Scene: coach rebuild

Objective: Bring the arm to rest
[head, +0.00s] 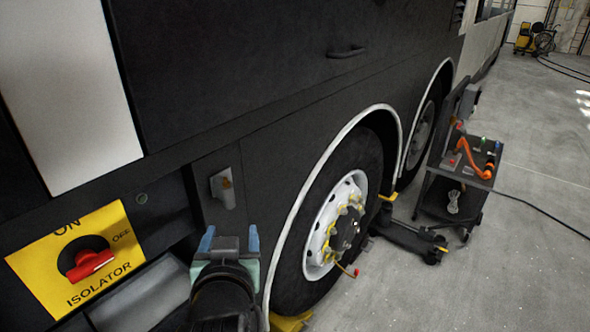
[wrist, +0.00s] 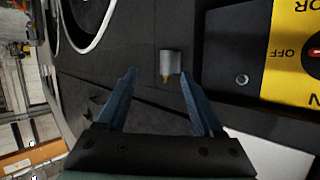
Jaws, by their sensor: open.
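My gripper (head: 230,238) is open and empty, with its two blue fingers pointing away from the camera towards the dark side of the coach (head: 230,90). It is right of the yellow isolator plate (head: 40,262) with its red switch (head: 92,264), and left of the front wheel (head: 335,225). In the wrist view the open fingers (wrist: 158,76) frame a small grey fitting with a yellowish tip (wrist: 170,65), which sits on the coach panel beyond them. The fingers seem apart from it. The isolator plate also shows in the wrist view (wrist: 290,50) at the upper right.
A dark tool cart (head: 440,190) with an orange item (head: 470,158) on top stands on the right. A low jack (head: 410,240) lies by the wheel. A yellow chock (head: 290,322) is at the wheel's foot. Grey floor (head: 530,250) is open on the right, crossed by a cable.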

